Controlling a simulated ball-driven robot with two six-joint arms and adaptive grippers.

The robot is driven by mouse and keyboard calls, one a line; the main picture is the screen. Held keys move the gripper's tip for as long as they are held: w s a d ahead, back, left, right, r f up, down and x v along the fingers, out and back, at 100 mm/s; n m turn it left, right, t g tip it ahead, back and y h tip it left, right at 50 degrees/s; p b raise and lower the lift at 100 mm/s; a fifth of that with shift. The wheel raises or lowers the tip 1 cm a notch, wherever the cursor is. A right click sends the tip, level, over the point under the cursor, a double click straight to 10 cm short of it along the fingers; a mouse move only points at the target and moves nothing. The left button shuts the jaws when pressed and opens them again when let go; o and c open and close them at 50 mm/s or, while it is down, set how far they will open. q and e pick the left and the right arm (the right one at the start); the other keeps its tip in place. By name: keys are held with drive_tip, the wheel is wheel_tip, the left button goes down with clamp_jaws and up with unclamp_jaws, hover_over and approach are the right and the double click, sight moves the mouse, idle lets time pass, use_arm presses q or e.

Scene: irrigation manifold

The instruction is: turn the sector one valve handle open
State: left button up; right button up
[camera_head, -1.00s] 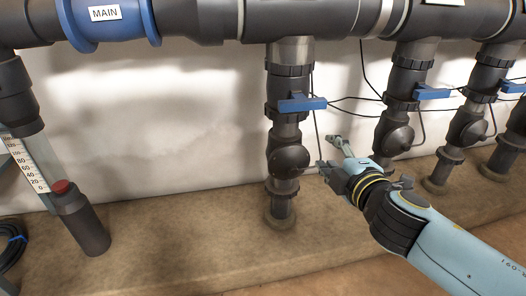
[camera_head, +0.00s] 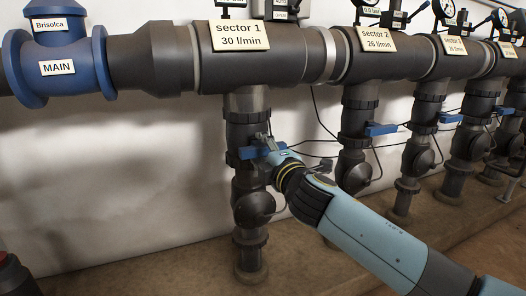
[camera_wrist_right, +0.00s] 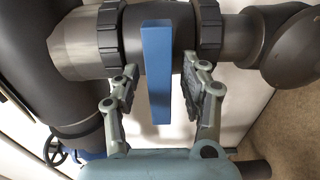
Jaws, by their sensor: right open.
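The sector one valve handle is a blue lever (camera_head: 246,153) on the dark vertical pipe below the "sector 1 30 l/min" label (camera_head: 240,36). In the right wrist view the blue handle (camera_wrist_right: 157,75) stands between the two fingers, with a gap on each side. My right gripper (camera_head: 264,146) is at the handle in the head view and covers part of it. In the right wrist view my right gripper (camera_wrist_right: 158,88) is open around the handle, apart from it. My left gripper is not in view.
Other sector pipes with blue handles, such as the sector 2 handle (camera_head: 380,129), stand to the right. The thick main pipe (camera_head: 155,57) with a blue fitting (camera_head: 57,84) runs above. Thin black cables hang between the pipes. A pale wall is behind.

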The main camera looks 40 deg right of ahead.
drive_tip(key=shift+c, duration=0.2)
clamp_jaws()
